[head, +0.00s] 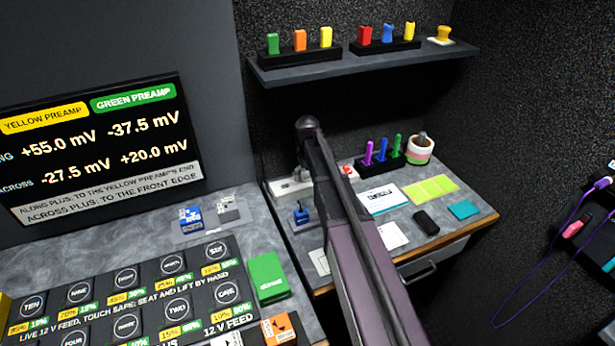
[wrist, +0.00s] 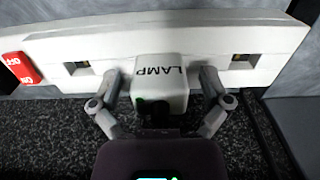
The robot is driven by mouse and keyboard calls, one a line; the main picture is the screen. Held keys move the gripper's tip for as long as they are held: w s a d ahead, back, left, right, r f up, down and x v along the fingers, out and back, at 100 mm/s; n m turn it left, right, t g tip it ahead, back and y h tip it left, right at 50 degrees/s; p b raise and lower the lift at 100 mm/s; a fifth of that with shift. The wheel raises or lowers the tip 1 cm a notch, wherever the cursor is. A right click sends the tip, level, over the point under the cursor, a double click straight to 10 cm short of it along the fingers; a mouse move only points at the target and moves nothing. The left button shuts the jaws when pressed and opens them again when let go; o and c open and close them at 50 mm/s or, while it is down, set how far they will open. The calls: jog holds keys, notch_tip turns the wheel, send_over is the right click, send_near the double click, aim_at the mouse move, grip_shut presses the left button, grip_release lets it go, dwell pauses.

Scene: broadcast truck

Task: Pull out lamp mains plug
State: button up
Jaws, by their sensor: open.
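The lamp mains plug (wrist: 160,72) is a white block marked LAMP, its lettering upside down in the wrist view. It sits against the white power strip (wrist: 110,50), between two open sockets; its pins are hidden. My gripper (wrist: 160,88) is open, with one finger on each side of the plug and a small gap showing at each side. In the head view, part of the strip (head: 288,188) shows on the desk at the wall, while my arm hides the gripper and the plug.
A blue item (head: 300,215) stands close to my arm. A rack of coloured pegs (head: 381,164) and a mug (head: 419,150) stand to the right. A shelf (head: 350,66) hangs above.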

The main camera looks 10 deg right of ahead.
jog(key=c, duration=1.3)
jog(key=shift+r, duration=0.15)
notch_tip(320, 180, up, 10)
jog(key=p, duration=1)
